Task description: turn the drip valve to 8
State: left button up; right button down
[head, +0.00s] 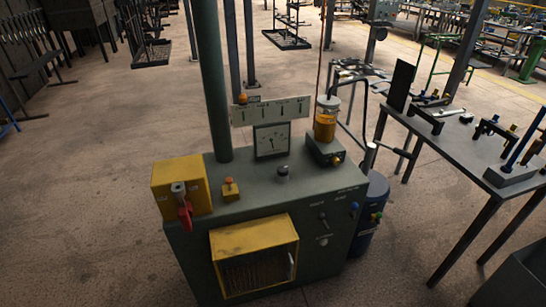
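A glass jar of orange oil (325,122) stands upright on a small dark block (322,150) at the back right of the green machine cabinet (255,190). A small brass-coloured knob (336,161) sits at the front of that block; it may be the drip valve, but its scale and setting are too small to read. A dark knob with a pale top (283,173) stands on the cabinet top in front of the dial gauge (272,140). Neither of my grippers is in view.
A dark workbench (465,150) with tools is right.

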aim_at(336, 160)
jog(key=i+j+z, duration=0.1)
jog(key=i+z, duration=0.25)
jog(key=i+j+z, duration=0.15)
jog(key=i+z, duration=0.2)
